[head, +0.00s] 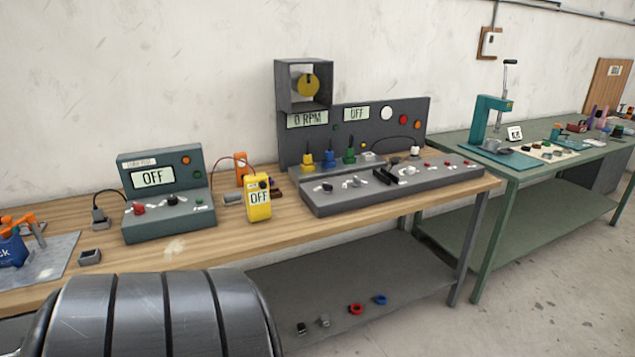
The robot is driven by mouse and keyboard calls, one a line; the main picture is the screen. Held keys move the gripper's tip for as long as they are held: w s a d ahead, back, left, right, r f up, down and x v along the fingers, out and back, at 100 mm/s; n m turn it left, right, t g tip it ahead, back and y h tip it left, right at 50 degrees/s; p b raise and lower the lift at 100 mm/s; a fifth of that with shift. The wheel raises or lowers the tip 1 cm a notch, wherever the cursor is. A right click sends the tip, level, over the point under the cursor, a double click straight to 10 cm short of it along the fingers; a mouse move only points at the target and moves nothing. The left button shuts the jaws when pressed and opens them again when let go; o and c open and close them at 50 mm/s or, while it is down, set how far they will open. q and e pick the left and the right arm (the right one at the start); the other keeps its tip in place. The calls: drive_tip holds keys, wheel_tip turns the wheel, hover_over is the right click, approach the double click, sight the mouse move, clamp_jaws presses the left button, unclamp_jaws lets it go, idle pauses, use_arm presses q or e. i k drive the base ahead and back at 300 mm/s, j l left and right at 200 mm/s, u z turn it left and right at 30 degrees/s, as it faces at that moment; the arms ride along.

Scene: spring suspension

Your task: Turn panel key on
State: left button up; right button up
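A large dark grey control panel (380,130) stands at the back of the wooden bench. Its upright face has displays reading 0 RPM (307,119) and OFF (357,114), and several coloured lamps. A sloped console (420,186) in front of it carries several small switches and knobs, with a small dark control (325,187) at its left end. The panel key is too small to tell apart from these controls. A smaller grey-green box (165,222) at the left also reads OFF and has a red knob and a black knob. Neither of my grippers is in view.
A yellow meter (259,203) reading OFF stands between the two units, with an orange device (241,168) behind it. A green table (530,165) with a press is at the right. Several small rings and parts lie on the lower shelf (400,285). A dark ribbed part of mine fills the lower left.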

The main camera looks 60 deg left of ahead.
sight(327, 189)
drive_tip(key=j+u, duration=0.1)
drive_tip(key=u, duration=1.4)
drive_tip(key=i+j+u, duration=0.4)
drive_tip(key=k+l, duration=0.05)
drive_tip(key=k, duration=0.05)
